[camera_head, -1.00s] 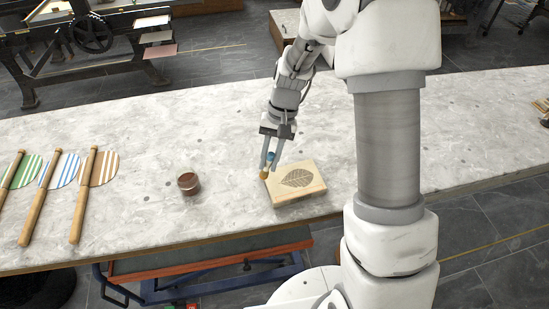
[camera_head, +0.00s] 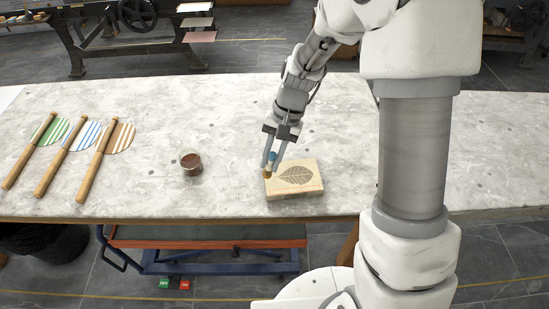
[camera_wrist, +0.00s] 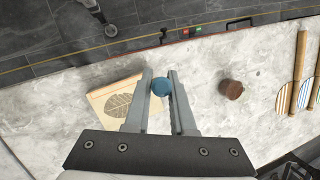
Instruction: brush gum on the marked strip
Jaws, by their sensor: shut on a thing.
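My gripper (camera_head: 270,161) is shut on a small brush (camera_head: 273,156) with a blue top, held upright between the fingers. In the wrist view the round blue brush top (camera_wrist: 161,87) sits between the fingertips. The brush's lower end is at the left edge of a pale litho stone (camera_head: 310,188) printed with a dark leaf. I cannot tell whether the bristles touch the stone. In the wrist view the stone (camera_wrist: 98,97) lies left of the fingers and is partly covered by one. A marked strip is not clearly visible. A brown jar (camera_head: 191,164) stands left of the stone.
Several wooden-handled paddles with green, blue and tan striped discs (camera_head: 80,136) lie at the left of the grey stone-topped table (camera_head: 230,110). The tabletop between the jar and the stone is clear. A red-and-blue trolley (camera_head: 205,243) stands below the front edge.

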